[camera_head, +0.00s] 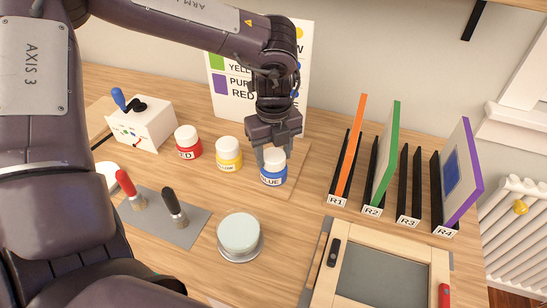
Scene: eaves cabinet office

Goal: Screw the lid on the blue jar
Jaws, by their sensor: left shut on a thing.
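The blue jar (272,177) stands upright at the right end of a row of jars, its label reading BLUE. A white lid (275,158) sits at its top; I cannot tell how tightly it is seated. My left gripper (274,155) comes down from above with its fingers around the white lid and is shut on it. The fingers partly hide the lid. My right gripper is not in view.
Red (187,146) and yellow (228,157) jars with white lids stand left of the blue jar. A round pale-topped container (239,234) stands in front. Upright panels in a rack (338,201) and a wooden frame (322,285) are at right. A white crank box (149,125) is at left.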

